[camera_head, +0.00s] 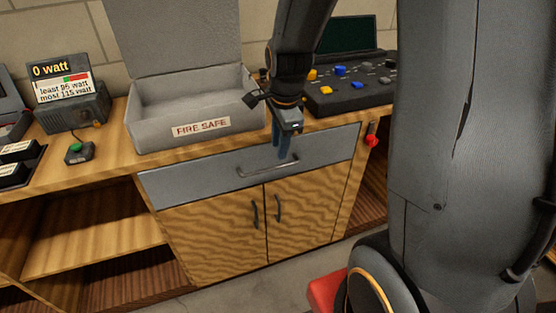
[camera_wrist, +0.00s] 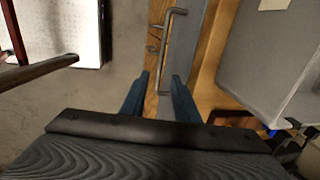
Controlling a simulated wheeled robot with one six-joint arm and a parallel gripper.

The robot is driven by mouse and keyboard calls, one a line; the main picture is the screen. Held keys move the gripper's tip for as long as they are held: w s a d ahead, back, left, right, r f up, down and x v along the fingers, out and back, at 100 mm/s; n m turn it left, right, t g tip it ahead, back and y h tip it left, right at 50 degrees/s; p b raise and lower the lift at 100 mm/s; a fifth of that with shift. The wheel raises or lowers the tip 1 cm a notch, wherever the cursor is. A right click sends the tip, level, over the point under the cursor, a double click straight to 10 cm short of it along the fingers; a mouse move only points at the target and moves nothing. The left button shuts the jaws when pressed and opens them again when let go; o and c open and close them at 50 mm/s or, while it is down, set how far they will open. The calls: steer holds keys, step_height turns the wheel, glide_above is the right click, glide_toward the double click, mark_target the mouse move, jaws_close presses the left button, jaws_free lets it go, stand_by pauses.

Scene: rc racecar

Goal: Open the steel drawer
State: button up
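The steel drawer (camera_head: 205,180) is a wide grey-blue front under the bench top, above two wooden doors. It looks shut. Its bar handle (camera_head: 262,171) runs across the middle of the front. My gripper (camera_head: 282,155) points down in front of the drawer, near the right part of the handle. In the wrist view, the two blue fingers of my gripper (camera_wrist: 157,77) are apart with nothing held between them. The handle (camera_wrist: 166,45) lies ahead of the fingertips there, roughly in line with the gap. The drawer front (camera_wrist: 196,35) shows beside it.
A grey open fire safe (camera_head: 195,110) stands on the bench above the drawer. A control console (camera_head: 345,95) stands to its right, and a watt meter (camera_head: 70,108) to its left. A red tag (camera_head: 372,140) hangs right of the drawer. Open shelves (camera_head: 95,245) lie left.

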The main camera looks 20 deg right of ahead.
mark_target(278, 161)
steer(key=shift+w+f, duration=0.25)
steer(key=shift+f, duration=1)
steer(key=shift+w+f, duration=0.25)
steer(key=shift+f, duration=1)
steer(key=shift+w+f, duration=0.25)
steer(key=shift+f, duration=1)
steer(key=shift+c, duration=0.3)
jaws_close()
